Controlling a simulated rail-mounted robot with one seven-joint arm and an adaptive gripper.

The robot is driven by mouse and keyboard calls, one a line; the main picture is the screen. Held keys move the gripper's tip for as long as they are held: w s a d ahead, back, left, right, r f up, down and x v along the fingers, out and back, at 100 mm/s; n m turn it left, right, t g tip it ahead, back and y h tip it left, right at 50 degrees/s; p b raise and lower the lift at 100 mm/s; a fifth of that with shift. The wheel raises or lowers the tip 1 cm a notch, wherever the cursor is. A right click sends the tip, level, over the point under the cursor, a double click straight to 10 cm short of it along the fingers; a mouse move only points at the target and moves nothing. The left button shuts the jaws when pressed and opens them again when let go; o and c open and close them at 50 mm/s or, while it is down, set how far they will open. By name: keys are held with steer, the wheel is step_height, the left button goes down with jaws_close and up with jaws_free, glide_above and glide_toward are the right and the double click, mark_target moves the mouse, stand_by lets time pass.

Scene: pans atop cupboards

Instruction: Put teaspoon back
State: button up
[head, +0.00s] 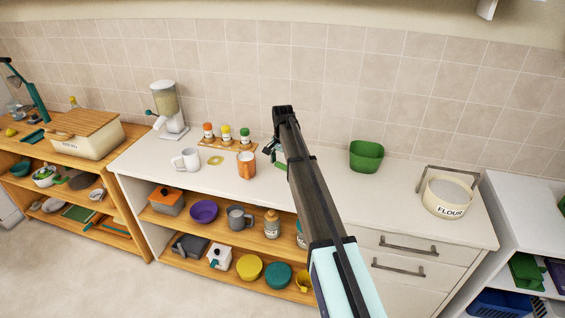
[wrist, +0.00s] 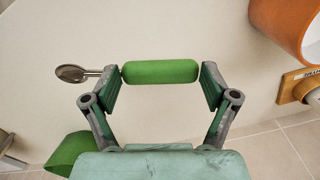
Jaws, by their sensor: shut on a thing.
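The teaspoon has a thick green handle (wrist: 160,72) and a metal bowl (wrist: 72,73). In the wrist view my gripper (wrist: 160,85) is shut on the handle lengthwise, with one finger at each end. The bowl sticks out to the left past the left finger. In the head view my gripper (head: 272,152) is over the white counter, partly hidden by my arm. A bit of the green handle (head: 281,165) shows beside it. A green pot (head: 366,156) stands on the counter to the right; its edge also shows in the wrist view (wrist: 66,155).
An orange mug (head: 246,166), a white mug (head: 187,160) and a spice rack (head: 222,142) stand left of my gripper. A flour tin (head: 447,195) is at the right. The counter (head: 400,205) between green pot and flour tin is clear. Open shelves lie below.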

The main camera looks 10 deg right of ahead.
steer(key=shift+f+b, duration=0.9)
steer(key=shift+f, duration=1.9)
steer(key=o, duration=1)
steer(key=shift+c, duration=0.2)
step_height(320, 180, up, 12)
steer(key=shift+r, duration=0.1)
